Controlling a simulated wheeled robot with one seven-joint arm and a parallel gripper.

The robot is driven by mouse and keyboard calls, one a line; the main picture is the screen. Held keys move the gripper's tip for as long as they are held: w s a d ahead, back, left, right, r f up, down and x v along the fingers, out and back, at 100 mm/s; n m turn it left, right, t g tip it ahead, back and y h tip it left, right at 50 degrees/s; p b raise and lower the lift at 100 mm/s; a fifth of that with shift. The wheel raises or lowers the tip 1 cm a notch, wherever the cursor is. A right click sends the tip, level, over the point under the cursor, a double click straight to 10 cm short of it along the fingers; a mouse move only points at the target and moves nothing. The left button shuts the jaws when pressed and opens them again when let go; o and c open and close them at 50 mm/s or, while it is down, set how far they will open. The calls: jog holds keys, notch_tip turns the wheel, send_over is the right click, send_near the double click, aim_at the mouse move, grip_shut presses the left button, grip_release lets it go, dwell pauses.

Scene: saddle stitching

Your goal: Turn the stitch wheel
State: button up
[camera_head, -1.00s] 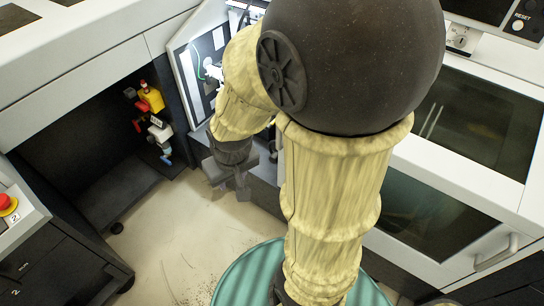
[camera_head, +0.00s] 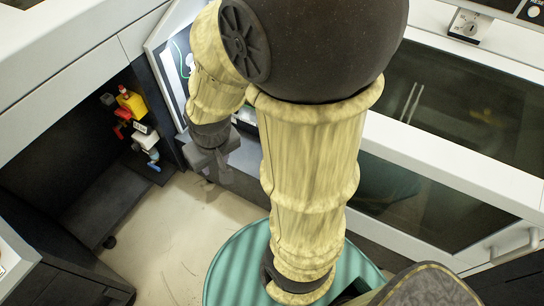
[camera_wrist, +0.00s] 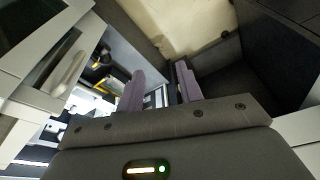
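I cannot make out the stitch wheel in either view. The lit machine bay (camera_head: 179,62), with a green cable in it, is partly hidden behind my arm in the head view. My gripper (camera_head: 214,172) hangs in front of the machine, low beside the bay, and its fingers are hard to make out there. In the wrist view my gripper (camera_wrist: 161,78) has its two purple-grey fingers apart, with nothing held between them. A bright opening with a yellow frame and metal parts shows left of the fingers in the wrist view.
A dark recess on the left holds a yellow, red and blue valve unit (camera_head: 133,115). White machine panels with dark windows (camera_head: 468,97) and a handle (camera_head: 515,243) stand on the right. A key switch (camera_head: 468,24) sits at top right. Beige floor (camera_head: 170,235) is open between the cabinets.

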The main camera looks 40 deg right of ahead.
jog(key=o, duration=0.3)
jog(key=shift+s, duration=0.1)
jog(key=o, duration=0.3)
jog(key=shift+a+f, duration=0.1)
jog(key=shift+f, duration=0.2)
jog(key=w+d+f+m+t+h+b, duration=0.2)
jog(key=w+d+f+m+b, duration=0.15)
jog(key=w+f+b, duration=0.7)
jog(key=w+d+f+m+t+h+b, duration=0.1)
jog(key=w+d+f+m+t+b, duration=0.3)
jog(key=f+b, duration=1.1)
jog(key=d+f+m+h+b, duration=0.3)
jog(key=f+b, duration=0.3)
jog(key=f, duration=0.2)
jog(key=d+f+m+g+h+b, duration=0.1)
jog(key=d+f+m+h+b, duration=0.2)
jog(key=f+h+b, duration=0.3)
jog(key=d+f+m+h+b, duration=0.3)
jog(key=f+b, duration=0.4)
jog(key=f, duration=0.4)
jog(key=shift+s+d+f+g+h+b, duration=0.2)
jog(key=shift+s+d+g+h+b, duration=0.15)
jog(key=shift+d+h, duration=0.35)
jog(key=shift+w, duration=0.15)
